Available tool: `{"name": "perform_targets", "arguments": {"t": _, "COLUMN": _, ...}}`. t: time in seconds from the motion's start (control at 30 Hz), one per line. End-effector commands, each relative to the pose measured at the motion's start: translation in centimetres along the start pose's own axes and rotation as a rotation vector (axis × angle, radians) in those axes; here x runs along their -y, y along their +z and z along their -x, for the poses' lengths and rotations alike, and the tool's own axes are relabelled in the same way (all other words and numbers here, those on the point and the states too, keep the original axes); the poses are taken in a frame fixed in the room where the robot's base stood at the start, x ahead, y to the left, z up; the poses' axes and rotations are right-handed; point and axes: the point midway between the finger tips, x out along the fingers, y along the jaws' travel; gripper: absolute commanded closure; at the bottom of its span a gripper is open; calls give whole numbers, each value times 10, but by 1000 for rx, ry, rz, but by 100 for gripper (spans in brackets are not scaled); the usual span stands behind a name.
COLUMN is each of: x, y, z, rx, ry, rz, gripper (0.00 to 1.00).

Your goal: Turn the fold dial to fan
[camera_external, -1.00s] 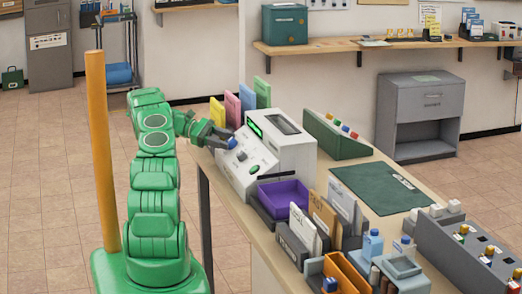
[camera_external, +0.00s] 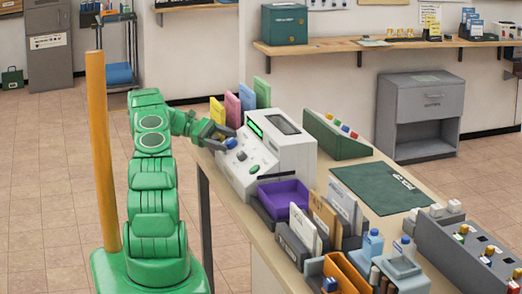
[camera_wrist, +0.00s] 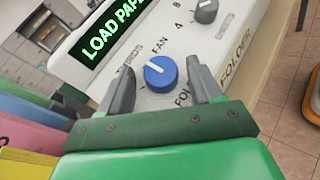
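The fold dial (camera_wrist: 160,75) is a round blue knob with a white pointer line on the pale front panel of the folding machine (camera_external: 292,152). In the wrist view its pointer aims up and left, to the left of the word FAN. Other lettering around it is partly hidden by my fingers. My gripper (camera_wrist: 158,68) is open, with one grey finger on each side of the dial and a visible gap on both sides. In the external view the blue dial (camera_external: 231,144) shows at the tips of my gripper (camera_external: 224,138).
A grey knob (camera_wrist: 205,10) marked with numbers sits further along the panel. A green-lit display (camera_wrist: 112,28) reads LOAD PAPE, cut off by the frame. Coloured folders (camera_external: 233,108) stand left of the machine. A purple tray (camera_external: 284,197) stands in front.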

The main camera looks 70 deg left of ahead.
Motion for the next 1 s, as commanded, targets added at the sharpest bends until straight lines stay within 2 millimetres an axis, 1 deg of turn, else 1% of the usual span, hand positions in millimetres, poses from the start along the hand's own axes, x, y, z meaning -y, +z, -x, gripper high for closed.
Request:
{"name": "perform_targets", "arguments": {"t": 0.37, "x": -1, "y": 2, "z": 2, "rx": -1, "ry": 2, "rz": -2, "gripper": 32}}
{"name": "perform_targets", "arguments": {"t": 0.77, "x": -12, "y": 29, "z": 7, "rx": -2, "ry": 1, "rz": -2, "gripper": 32}}
{"name": "perform_targets", "arguments": {"t": 1.0, "x": -7, "y": 41, "z": 7, "rx": 0, "ry": 2, "rz": 2, "gripper": 32}}
